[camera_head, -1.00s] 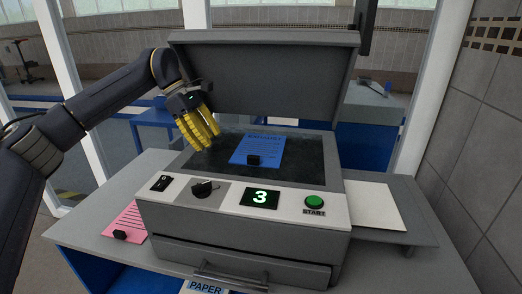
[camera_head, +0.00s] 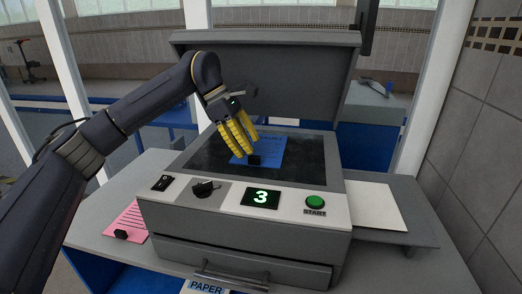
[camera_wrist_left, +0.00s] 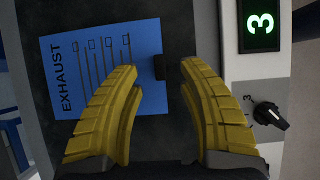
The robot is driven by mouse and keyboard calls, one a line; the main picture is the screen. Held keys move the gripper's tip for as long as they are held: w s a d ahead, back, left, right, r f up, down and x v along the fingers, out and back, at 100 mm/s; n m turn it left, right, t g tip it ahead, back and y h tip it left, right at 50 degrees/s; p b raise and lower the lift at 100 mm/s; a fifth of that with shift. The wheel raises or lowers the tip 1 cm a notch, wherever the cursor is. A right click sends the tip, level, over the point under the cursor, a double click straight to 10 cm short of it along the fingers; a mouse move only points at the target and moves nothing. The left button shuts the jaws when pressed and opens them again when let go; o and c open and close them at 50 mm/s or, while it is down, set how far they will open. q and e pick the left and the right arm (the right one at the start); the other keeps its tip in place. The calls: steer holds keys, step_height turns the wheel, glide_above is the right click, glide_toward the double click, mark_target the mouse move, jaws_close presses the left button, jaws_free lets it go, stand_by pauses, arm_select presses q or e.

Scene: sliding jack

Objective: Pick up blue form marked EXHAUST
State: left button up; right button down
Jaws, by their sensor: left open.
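The blue form (camera_head: 269,149) lies on the dark glass of the copier, under its raised lid. The left wrist view shows the form (camera_wrist_left: 88,57) with the word EXHAUST along one edge, lines and small boxes. A small black block (camera_head: 254,160) sits at the form's front edge; it also shows in the left wrist view (camera_wrist_left: 159,66). My left gripper (camera_head: 240,156) is open and empty, over the form's left part. In the left wrist view its yellow fingers (camera_wrist_left: 160,72) lie apart on either side of the black block. I cannot tell if they touch anything. My right gripper is not in view.
The copier lid (camera_head: 270,85) stands open behind the glass. A panel with dial (camera_head: 204,188), display reading 3 (camera_head: 261,198) and green START button (camera_head: 316,202) runs along the front. A pink sheet (camera_head: 128,222) lies left, a white sheet (camera_head: 374,206) right.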

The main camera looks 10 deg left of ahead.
mark_target(254, 156)
arm_select(q)
steer(key=shift+x, duration=2)
steer(key=shift+o, duration=0.3)
jaws_close()
steer(key=shift+a, duration=0.1)
